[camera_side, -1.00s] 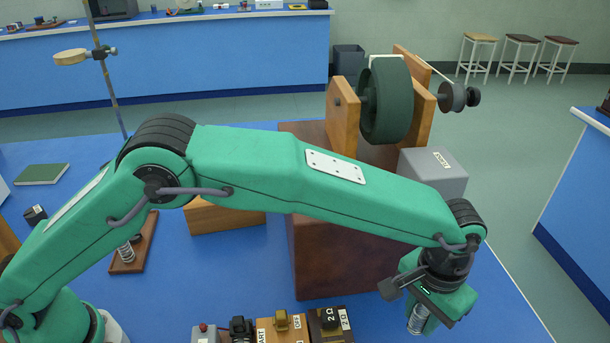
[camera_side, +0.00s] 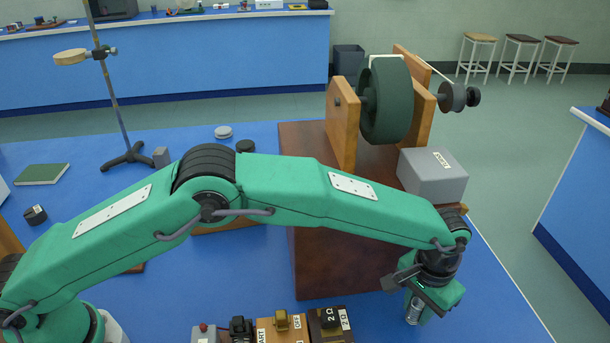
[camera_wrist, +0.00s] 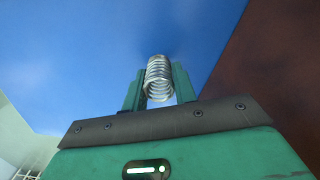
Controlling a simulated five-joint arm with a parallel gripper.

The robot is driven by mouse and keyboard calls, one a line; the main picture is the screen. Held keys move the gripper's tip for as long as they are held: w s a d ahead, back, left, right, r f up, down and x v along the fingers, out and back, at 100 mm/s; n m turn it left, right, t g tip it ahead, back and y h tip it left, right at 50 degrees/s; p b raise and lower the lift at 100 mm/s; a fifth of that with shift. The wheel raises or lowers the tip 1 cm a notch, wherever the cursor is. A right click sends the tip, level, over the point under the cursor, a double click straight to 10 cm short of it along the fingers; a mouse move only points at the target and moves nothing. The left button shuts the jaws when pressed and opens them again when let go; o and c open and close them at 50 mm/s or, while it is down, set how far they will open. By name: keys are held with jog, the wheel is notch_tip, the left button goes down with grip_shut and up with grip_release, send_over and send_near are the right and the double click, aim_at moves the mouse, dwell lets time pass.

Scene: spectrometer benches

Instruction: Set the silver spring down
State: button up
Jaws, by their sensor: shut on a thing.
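The silver spring (camera_side: 413,309) is a coil held between the fingers of my gripper (camera_side: 420,308) at the lower right of the side view. In the wrist view the spring (camera_wrist: 159,78) stands between the two green fingertips of my gripper (camera_wrist: 158,88), which are shut on it from both sides. The spring is over the blue bench top (camera_side: 468,300), to the right of the dark brown box. I cannot tell whether its lower end touches the bench.
The brown box (camera_side: 340,260) carrying a green wheel (camera_side: 385,100) stands behind and left of my gripper. A grey box (camera_side: 432,176) sits beside the wheel mount. Switch blocks (camera_side: 280,328) line the front. The bench's right edge is close; blue surface beside the gripper is clear.

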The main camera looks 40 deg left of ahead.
jog(key=shift+f, duration=0.6)
jog(key=shift+f, duration=0.15)
jog(key=o, duration=0.9)
jog(key=shift+o, duration=0.2)
notch_tip(320, 180, up, 12)
jog(key=shift+r, duration=0.2)
